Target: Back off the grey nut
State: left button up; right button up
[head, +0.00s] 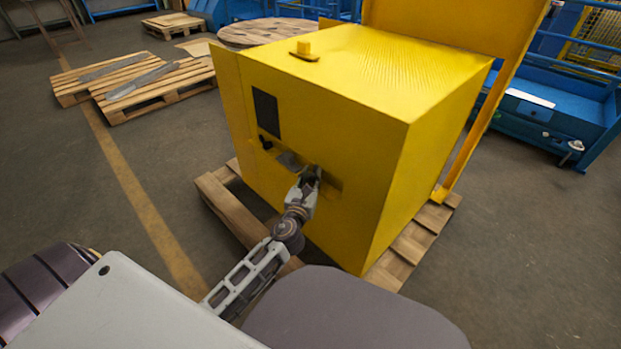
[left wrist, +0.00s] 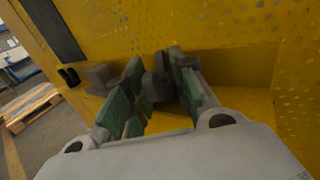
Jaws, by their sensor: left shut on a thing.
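The grey nut (left wrist: 159,75) shows in the left wrist view as a small dark grey piece in a recess of the yellow housing. My left gripper (head: 312,177) reaches the front face of this yellow housing (head: 330,125). In the left wrist view its two green-padded fingers (left wrist: 160,88) stand on either side of the nut, shut on it. The fingers hide much of the nut, and its thread cannot be made out. In the head view the nut is too small and covered to tell apart. My right gripper is not in view.
A grey block (head: 290,161) sticks out of the housing left of my gripper, with a black knob (head: 265,143) beyond it. The housing stands on a wooden pallet (head: 232,212). A yellow upright (head: 497,100) rises at the right.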

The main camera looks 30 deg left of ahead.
aim_at(312, 182)
pick_arm(q)
jog(key=shift+d+n+g+y, duration=0.2)
jog(key=shift+n+g+y, duration=0.5)
jog(key=shift+n+y, duration=1.05)
jog(key=shift+f+g+y, duration=0.1)
jog(key=shift+g+y, duration=0.2)
jog(key=shift+y, duration=0.55)
jog(key=o, duration=0.7)
jog(key=shift+o, duration=0.2)
notch_tip(312, 182, up, 10)
